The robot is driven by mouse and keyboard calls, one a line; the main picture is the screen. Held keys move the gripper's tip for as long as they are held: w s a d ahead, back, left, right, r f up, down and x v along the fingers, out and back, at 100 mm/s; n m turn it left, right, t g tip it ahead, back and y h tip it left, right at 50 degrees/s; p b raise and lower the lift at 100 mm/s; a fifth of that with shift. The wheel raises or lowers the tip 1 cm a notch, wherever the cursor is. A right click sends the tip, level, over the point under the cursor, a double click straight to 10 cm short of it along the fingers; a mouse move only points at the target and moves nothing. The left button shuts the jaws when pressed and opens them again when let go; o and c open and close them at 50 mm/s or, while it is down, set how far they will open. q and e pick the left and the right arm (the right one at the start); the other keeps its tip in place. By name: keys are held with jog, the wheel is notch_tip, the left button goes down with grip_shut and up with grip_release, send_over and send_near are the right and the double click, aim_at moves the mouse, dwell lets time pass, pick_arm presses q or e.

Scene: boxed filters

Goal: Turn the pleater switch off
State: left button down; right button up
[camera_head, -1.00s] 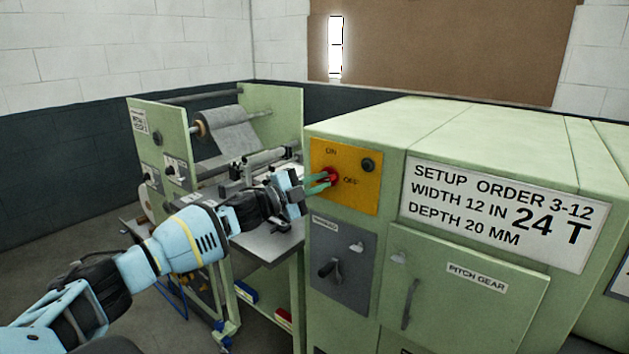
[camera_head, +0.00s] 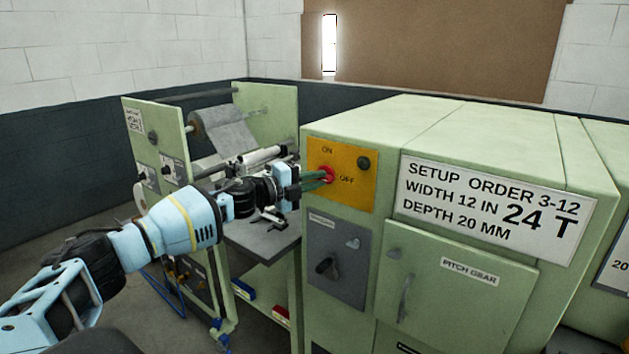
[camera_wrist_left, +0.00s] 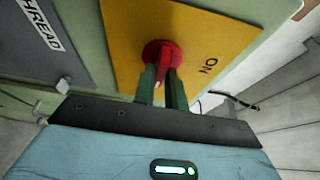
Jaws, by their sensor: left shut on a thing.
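The pleater switch is a red rotary knob (camera_head: 327,175) on a yellow plate (camera_head: 343,193) marked ON and OFF, on the front of the green machine (camera_head: 460,120). My left gripper (camera_head: 318,178) reaches it from the left, its green fingers shut on the knob. In the left wrist view, the red knob (camera_wrist_left: 162,55) sits between the two fingertips (camera_wrist_left: 163,80), and the word ON shows to its right. The knob's exact pointing direction is hard to tell in the head view. My right gripper is not in view.
A dark round button (camera_head: 363,163) sits on the yellow plate's upper right. Below is a grey panel (camera_head: 338,290) with a black handle. A pitch gear door (camera_head: 450,300) is to the right. A roll stand (camera_head: 225,135) with a shelf stands left behind my arm.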

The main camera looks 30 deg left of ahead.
pick_arm(q)
jog(key=c, duration=1.4)
grip_release()
jog(key=shift+c, duration=0.2)
jog(key=v, duration=0.7)
jog(key=shift+s+a+b, duration=0.15)
jog(key=shift+s+b, duration=0.25)
